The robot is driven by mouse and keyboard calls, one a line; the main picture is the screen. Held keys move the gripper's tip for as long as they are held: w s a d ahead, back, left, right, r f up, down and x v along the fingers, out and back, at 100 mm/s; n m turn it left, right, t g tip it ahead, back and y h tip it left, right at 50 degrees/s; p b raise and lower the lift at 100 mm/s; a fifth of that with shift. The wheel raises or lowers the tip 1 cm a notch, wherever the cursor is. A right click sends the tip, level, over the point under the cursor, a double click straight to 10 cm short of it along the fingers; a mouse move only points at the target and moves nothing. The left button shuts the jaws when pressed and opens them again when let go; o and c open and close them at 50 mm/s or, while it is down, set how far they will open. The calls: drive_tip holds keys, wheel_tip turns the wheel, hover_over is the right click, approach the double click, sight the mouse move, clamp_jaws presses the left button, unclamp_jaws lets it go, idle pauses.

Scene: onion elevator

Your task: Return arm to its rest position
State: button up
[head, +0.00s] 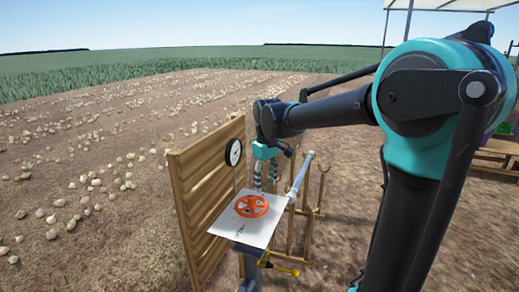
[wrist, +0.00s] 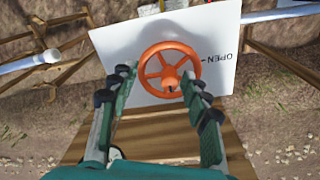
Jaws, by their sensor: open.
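My arm reaches out from the right in the head view, and my gripper (head: 265,180) hangs over the far edge of a white panel. In the wrist view my gripper (wrist: 158,95) is open, with its two fingers apart and nothing between them. An orange handwheel (head: 252,206) sits on the white panel (head: 240,230). In the wrist view the orange handwheel (wrist: 170,70) lies just beyond the fingertips, and the white panel (wrist: 115,48) carries the word OPEN. I cannot tell whether a finger touches the wheel.
A wooden board (head: 205,190) with a round gauge (head: 234,152) stands left of the panel. A pale pipe (head: 301,173) and wooden stands (head: 318,195) are to its right. A yellow-handled valve (head: 283,269) sits below. Onions lie across the open field at left.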

drive_tip(key=s+d+f+m+t, duration=0.3)
drive_tip(key=s+d+f+m, duration=0.6)
drive_tip(key=s+d+f, duration=0.8)
drive_tip(key=shift+s+d+f+t, duration=0.15)
drive_tip(key=shift+s+d+t, duration=0.25)
drive_tip(key=shift+d, duration=0.5)
